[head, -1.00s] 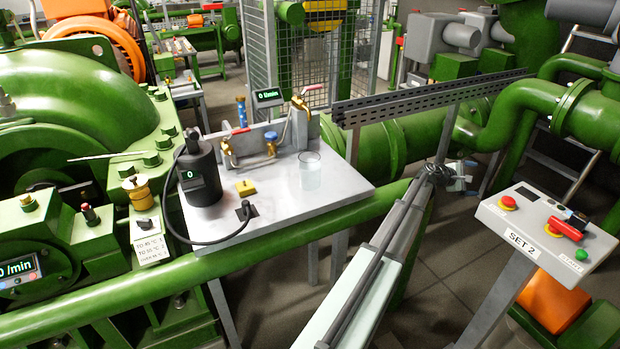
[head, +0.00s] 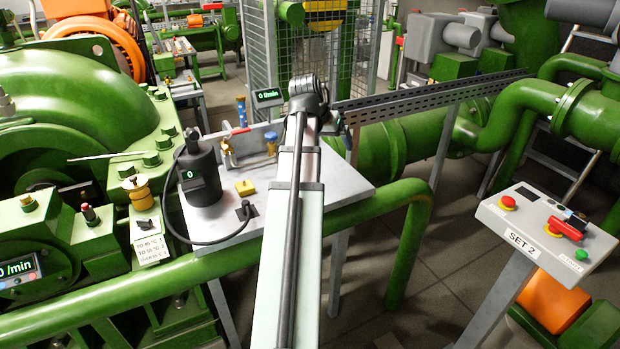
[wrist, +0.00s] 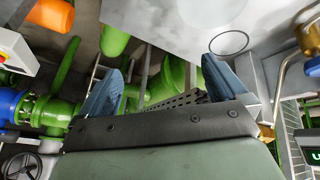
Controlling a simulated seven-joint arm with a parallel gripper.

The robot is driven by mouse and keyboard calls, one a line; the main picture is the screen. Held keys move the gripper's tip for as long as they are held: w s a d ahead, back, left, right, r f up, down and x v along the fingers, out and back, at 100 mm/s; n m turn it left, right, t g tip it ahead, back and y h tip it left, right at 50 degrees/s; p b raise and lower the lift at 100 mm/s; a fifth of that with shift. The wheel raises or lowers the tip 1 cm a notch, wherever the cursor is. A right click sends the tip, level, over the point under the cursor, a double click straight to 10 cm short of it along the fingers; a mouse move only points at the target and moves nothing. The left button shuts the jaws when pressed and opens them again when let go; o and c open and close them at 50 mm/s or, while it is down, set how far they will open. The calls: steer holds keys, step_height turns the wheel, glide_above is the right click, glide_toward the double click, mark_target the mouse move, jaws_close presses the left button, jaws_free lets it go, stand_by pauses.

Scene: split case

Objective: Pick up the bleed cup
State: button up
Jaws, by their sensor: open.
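In the head view my arm covers the cup. My gripper (wrist: 165,72) is open, with its two blue-grey fingers spread wide and nothing between them.
A slotted rail (head: 430,98) runs to the right. A control box (head: 545,228) stands front right.

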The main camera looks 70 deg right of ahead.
steer(key=w+a+r+t, duration=0.2)
steer(key=w+a, duration=0.4)
steer(key=a, duration=0.1)
steer(key=shift+m+y, duration=0.3)
steer(key=shift+m, duration=0.1)
steer(key=shift+s+x, duration=0.15)
steer(key=shift+x, duration=3.35)
steer(key=shift+s+x, duration=0.1)
steer(key=shift+x, duration=3.45)
steer(key=shift+a, duration=0.1)
